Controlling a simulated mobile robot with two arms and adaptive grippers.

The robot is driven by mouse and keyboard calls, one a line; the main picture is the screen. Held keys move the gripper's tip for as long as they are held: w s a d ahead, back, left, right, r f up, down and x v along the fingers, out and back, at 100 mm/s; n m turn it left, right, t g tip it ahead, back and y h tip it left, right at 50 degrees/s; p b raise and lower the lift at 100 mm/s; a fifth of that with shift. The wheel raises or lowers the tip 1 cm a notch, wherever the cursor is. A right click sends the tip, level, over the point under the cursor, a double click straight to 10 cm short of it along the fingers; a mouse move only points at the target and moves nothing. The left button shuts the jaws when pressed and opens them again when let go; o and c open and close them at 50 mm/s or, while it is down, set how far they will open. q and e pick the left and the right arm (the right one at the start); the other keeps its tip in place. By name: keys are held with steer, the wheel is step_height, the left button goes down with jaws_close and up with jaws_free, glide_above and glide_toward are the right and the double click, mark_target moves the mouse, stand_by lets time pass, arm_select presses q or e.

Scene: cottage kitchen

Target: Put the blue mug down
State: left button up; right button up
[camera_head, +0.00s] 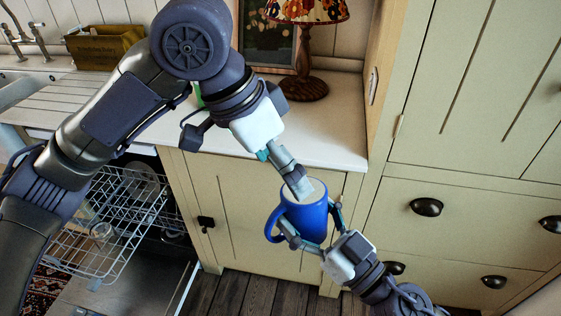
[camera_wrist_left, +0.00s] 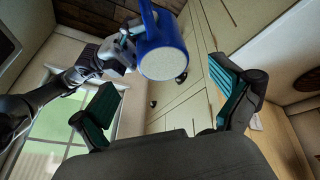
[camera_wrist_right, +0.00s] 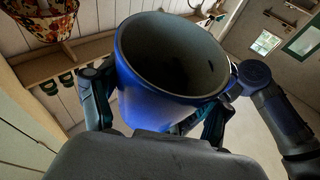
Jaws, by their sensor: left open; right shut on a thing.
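The blue mug (camera_head: 303,222) is held in the air in front of the counter (camera_head: 320,140). My right gripper (camera_head: 315,232) comes from the lower right, shut on its sides. The handle points left in the head view. A pale round end faces up there and shows in the left wrist view on the mug (camera_wrist_left: 163,55). The right wrist view shows the mug's (camera_wrist_right: 172,60) dark opening, so it appears upside down. My left gripper (camera_head: 288,176) is just above the mug, empty; its open fingers show in the left wrist view (camera_wrist_left: 165,105). Contact is unclear.
A lamp (camera_head: 303,80) and a picture frame (camera_head: 268,40) stand at the back of the counter. An open dishwasher with a wire rack (camera_head: 110,225) is at lower left. A tall cabinet (camera_head: 470,150) is on the right. The counter front is clear.

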mark_target(309, 210)
arm_select(q)
steer(key=x, duration=1.1)
steer(key=shift+f, duration=0.2)
steer(key=shift+d, duration=0.1)
steer(key=c, duration=1.2)
steer(key=shift+c, duration=0.6)
arm_select(e)
steer(key=o, duration=1.1)
steer(key=shift+c, duration=0.2)
steer(key=shift+o, duration=1.4)
